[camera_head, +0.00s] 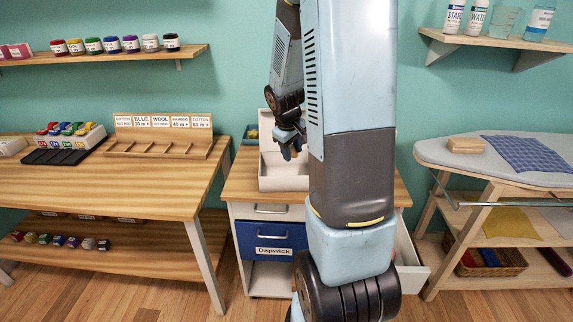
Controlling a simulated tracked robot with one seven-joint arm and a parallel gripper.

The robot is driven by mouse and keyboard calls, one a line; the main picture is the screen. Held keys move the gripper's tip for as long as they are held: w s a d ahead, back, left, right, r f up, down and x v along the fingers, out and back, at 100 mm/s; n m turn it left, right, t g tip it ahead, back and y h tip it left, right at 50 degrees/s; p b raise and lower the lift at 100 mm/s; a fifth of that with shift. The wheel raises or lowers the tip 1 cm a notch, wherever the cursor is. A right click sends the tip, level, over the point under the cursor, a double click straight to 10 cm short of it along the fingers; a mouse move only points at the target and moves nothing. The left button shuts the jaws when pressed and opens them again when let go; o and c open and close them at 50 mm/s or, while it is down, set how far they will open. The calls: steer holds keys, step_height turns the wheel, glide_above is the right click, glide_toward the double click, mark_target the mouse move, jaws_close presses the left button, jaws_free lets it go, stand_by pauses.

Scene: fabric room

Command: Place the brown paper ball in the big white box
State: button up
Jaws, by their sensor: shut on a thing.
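The big white box (284,184) stands on the wooden top of the cabinet in the middle, with a pale upright panel at its back. My gripper (291,154) points down over the box, at its open top. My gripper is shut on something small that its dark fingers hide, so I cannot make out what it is. I see no brown paper ball elsewhere. My arm covers the right side of the box and part of the cabinet.
A blue drawer labelled Dapwick (270,238) is in the cabinet. An open white drawer (408,262) sticks out at its right. A wooden table (130,190) with a divided tray (158,147) stands left. An ironing board (500,157) stands right.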

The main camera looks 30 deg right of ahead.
steer(key=w+f, duration=0.2)
steer(key=f, duration=0.1)
steer(key=w+f, duration=0.2)
steer(key=shift+d+f, duration=0.2)
steer(key=shift+d, duration=0.2)
steer(key=shift+f, duration=1.3)
steer(key=shift+f, duration=0.6)
steer(key=o, duration=1.1)
